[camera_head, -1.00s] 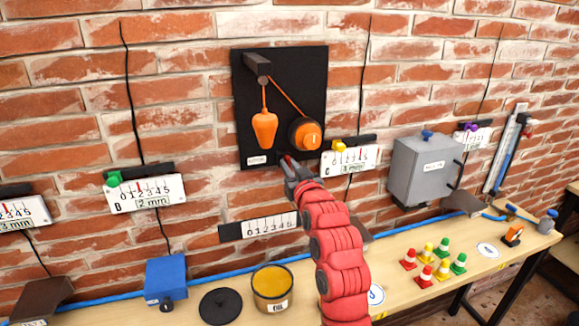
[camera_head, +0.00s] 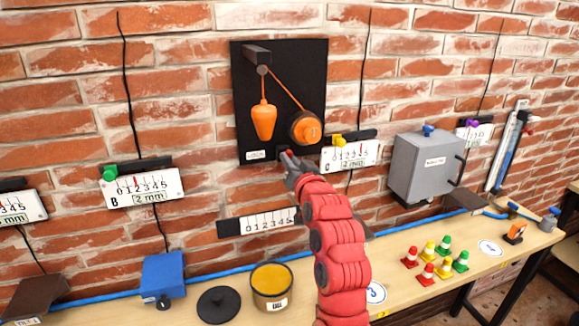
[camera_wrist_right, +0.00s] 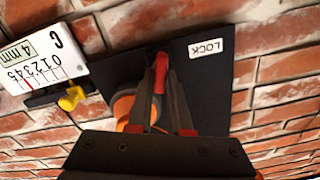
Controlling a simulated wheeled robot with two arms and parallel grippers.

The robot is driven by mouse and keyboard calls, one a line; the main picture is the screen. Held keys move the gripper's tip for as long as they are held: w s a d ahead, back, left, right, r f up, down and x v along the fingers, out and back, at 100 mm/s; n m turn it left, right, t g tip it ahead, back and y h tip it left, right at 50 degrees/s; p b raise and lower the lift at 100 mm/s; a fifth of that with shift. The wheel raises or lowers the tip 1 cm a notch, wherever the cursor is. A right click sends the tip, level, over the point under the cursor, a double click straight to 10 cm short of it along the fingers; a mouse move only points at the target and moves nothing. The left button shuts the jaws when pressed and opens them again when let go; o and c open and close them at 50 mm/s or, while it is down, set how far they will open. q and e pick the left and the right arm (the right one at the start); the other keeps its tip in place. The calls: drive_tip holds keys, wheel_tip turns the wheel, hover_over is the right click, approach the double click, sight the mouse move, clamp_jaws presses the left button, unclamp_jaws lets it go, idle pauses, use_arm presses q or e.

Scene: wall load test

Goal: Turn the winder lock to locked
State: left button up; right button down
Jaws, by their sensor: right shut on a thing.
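The winder is an orange drum (camera_head: 306,128) on a black wall board (camera_head: 300,62), with a cord over a bracket to a hanging orange weight (camera_head: 264,122). My right gripper (camera_head: 288,160) is at the board's lower edge, below the drum. In the right wrist view my right gripper (camera_wrist_right: 160,95) is shut on the red lock lever (camera_wrist_right: 160,72), which lies between its fingers, beside the label. The lever's pivot is mostly hidden. My left gripper is not in view.
Scale C (camera_head: 350,155) with a yellow clip is close to the right of the gripper. A grey box (camera_head: 420,165) hangs further right. A lower scale (camera_head: 258,222) is under the board. The bench below holds a yellow-topped tin (camera_head: 270,280), a blue box (camera_head: 163,277) and small cones.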

drive_tip(key=shift+d+f+m+p, duration=0.15)
drive_tip(key=shift+m+p, duration=1.55)
drive_tip(key=shift+m, duration=1.8)
drive_tip(key=shift+f+m+p, duration=0.1)
drive_tip(key=shift+m+p, duration=1.6)
drive_tip(key=shift+m, duration=1.8)
drive_tip(key=c, duration=0.8)
unclamp_jaws()
drive_tip(key=shift+w, duration=0.15)
drive_tip(key=shift+c, duration=0.2)
